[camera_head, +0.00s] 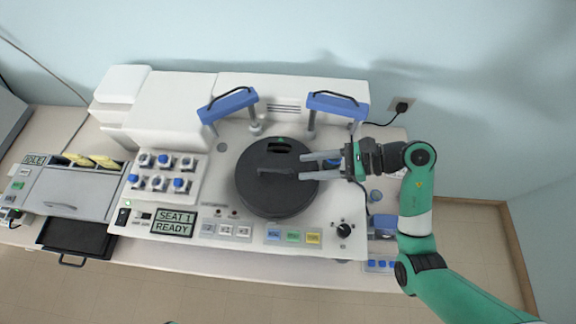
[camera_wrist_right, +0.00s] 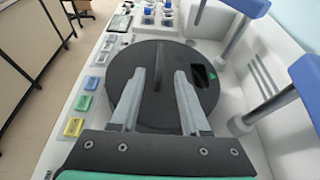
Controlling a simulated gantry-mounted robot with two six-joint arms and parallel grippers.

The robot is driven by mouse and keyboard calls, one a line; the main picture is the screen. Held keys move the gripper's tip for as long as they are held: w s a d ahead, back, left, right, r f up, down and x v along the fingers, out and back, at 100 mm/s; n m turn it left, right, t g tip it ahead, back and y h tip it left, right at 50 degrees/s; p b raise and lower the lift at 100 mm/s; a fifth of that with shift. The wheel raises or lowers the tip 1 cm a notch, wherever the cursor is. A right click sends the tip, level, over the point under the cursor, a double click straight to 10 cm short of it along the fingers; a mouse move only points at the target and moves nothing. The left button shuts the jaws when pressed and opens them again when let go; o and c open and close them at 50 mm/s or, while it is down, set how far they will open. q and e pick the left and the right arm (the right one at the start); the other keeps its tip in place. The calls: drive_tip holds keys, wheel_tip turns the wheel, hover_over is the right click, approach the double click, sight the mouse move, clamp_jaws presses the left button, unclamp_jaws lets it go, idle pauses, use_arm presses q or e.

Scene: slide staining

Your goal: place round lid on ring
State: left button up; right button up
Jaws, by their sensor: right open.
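The round dark lid (camera_head: 264,198) lies flat on the white staining machine in the head view, with a bar handle across its middle and a rectangular opening near its back edge. The lid also fills the middle of the right wrist view (camera_wrist_right: 147,104), its handle upright between and beyond the fingers. My right gripper (camera_head: 302,166) is open above the lid's right part, its fingers pointing left. My left gripper is not in view.
Two blue-topped posts (camera_head: 228,104) (camera_head: 337,106) stand behind the lid. A rack of blue-capped bottles (camera_head: 160,172) is to its left. A display reading SEAT 1 READY (camera_head: 174,223) and coloured buttons (camera_head: 293,236) line the front. A knob (camera_head: 344,230) sits front right.

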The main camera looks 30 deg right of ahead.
drive_tip(key=v, duration=0.2)
drive_tip(key=shift+s+d+r, duration=0.1)
drive_tip(key=shift+s+d, duration=0.1)
